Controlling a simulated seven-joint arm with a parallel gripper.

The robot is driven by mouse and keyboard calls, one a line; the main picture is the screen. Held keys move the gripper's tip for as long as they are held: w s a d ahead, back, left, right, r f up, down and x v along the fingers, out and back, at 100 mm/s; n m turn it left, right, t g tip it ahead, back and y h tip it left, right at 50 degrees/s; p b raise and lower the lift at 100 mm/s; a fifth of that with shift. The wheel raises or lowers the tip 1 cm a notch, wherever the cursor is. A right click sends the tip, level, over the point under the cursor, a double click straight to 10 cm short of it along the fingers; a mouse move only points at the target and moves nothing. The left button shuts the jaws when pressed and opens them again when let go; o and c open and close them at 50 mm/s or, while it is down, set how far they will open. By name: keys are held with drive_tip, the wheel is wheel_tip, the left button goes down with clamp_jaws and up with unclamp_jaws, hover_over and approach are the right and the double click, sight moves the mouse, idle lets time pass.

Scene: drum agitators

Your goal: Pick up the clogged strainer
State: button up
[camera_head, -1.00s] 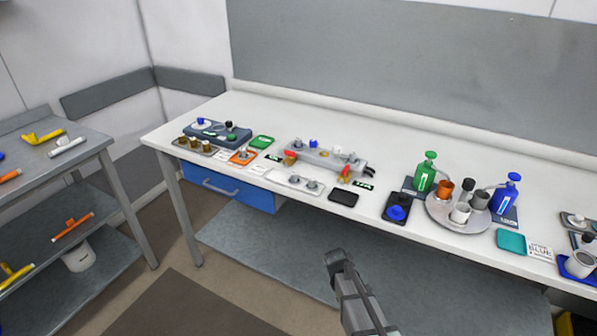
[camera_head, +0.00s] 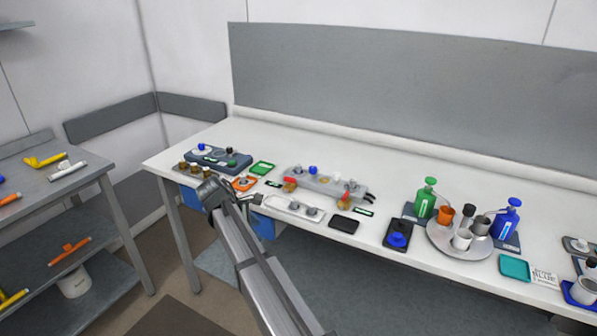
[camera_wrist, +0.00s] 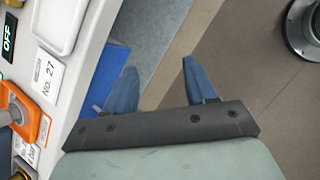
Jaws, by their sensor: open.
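I cannot tell for sure which part is the clogged strainer. An orange holder (camera_head: 246,184) with a small grey part on it sits near the table's front edge. In the wrist view the orange holder (camera_wrist: 40,126) is at the left edge, partly cut off. In the head view my arm covers part of the front edge beside the orange holder.
A white tray (camera_head: 277,203) with small grey parts lies right of the orange holder. A dark blue station (camera_head: 225,163) and green tray (camera_head: 262,168) stand behind. A blue drawer (camera_wrist: 108,78) is under the table edge.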

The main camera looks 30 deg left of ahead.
drive_tip(key=w+r+m, duration=0.1)
drive_tip(key=w+r, duration=0.1)
drive_tip(key=w, duration=0.1)
drive_tip(key=w+r+m+g+y, duration=0.1)
drive_tip(key=w+r, duration=0.2)
drive_tip(key=w+a+r+m+g+y, duration=0.1)
drive_tip(key=w+r, duration=0.1)
drive_tip(key=w, duration=0.1)
drive_tip(key=shift+w+a+r+m, duration=0.1)
drive_tip(key=shift+w+r+m, duration=0.15)
drive_tip(key=shift+r+m, duration=0.1)
drive_tip(key=w+d+r+m+g+y, duration=0.1)
drive_tip(key=w+d+r+m+y, duration=0.2)
drive_tip(key=w+r, duration=0.45)
drive_tip(key=m+g+y, duration=0.1)
drive_tip(key=m+y, duration=0.2)
drive_tip(key=m, duration=0.1)
approach(299, 165)
drive_tip(key=x, duration=0.9)
drive_tip(key=shift+f, duration=0.25)
drive_tip(key=shift+c, duration=0.3)
clamp_jaws()
